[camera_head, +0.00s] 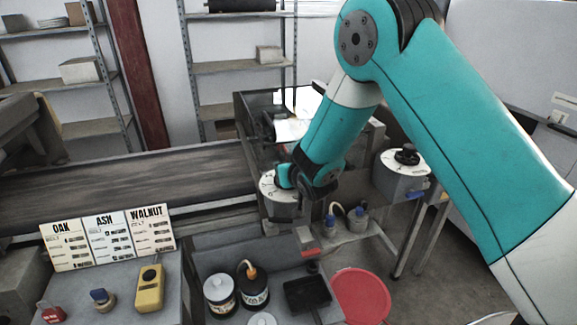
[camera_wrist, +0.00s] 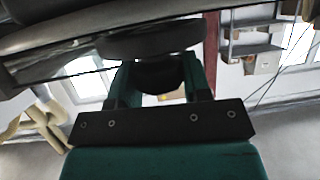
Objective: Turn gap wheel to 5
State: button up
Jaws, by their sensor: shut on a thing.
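My gripper (camera_wrist: 158,82) is shut on a dark wheel knob (camera_wrist: 152,44); its two fingers stand either side of the knob's hub in the wrist view. In the head view my gripper (camera_head: 284,178) is over a round pale dial housing (camera_head: 284,208) beside the conveyor, and my wrist hides the knob. Marks on this housing are too small to read, so the dial's setting and name cannot be told. A second pale dial housing (camera_head: 401,180) with a free black knob (camera_head: 407,155) stands to the right.
The dark conveyor belt (camera_head: 110,192) runs left of the dial. Cards for OAK (camera_head: 67,246), ASH (camera_head: 110,237) and WALNUT (camera_head: 151,230) stand in front. A yellow box (camera_head: 149,289), lidded pots (camera_head: 219,293), a black tray (camera_head: 307,294) and a red round bin (camera_head: 361,297) are nearer.

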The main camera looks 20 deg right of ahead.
jog(key=n+y+b, duration=0.3)
jog(key=shift+w+d+f+g, duration=0.1)
jog(key=shift+d+f+g, duration=0.15)
jog(key=shift+g, duration=0.05)
jog(key=n+y+b, duration=0.1)
jog(key=b, duration=0.1)
jog(key=n+g+y+b, duration=0.1)
jog(key=b, duration=0.1)
jog(key=n+y+b, duration=0.1)
jog(key=b, duration=0.2)
jog(key=shift+f+g+y, duration=0.25)
jog(key=shift+g+y, duration=0.05)
jog(key=shift+y, duration=0.1)
jog(key=n+g+y+b, duration=0.2)
jog(key=b, duration=0.1)
jog(key=n+g+y+b, duration=0.1)
jog(key=n, duration=0.1)
jog(key=shift+a+r, duration=0.1)
jog(key=shift+r, duration=0.15)
jog(key=shift+a+r+n+g+y+b, duration=0.15)
jog(key=shift+n+g+y+b, duration=0.55)
jog(key=shift+n+g, duration=1)
jog(key=shift+g+y, duration=0.3)
jog(key=shift+g, duration=0.1)
jog(key=o, duration=0.9)
jog(key=shift+r, duration=0.1)
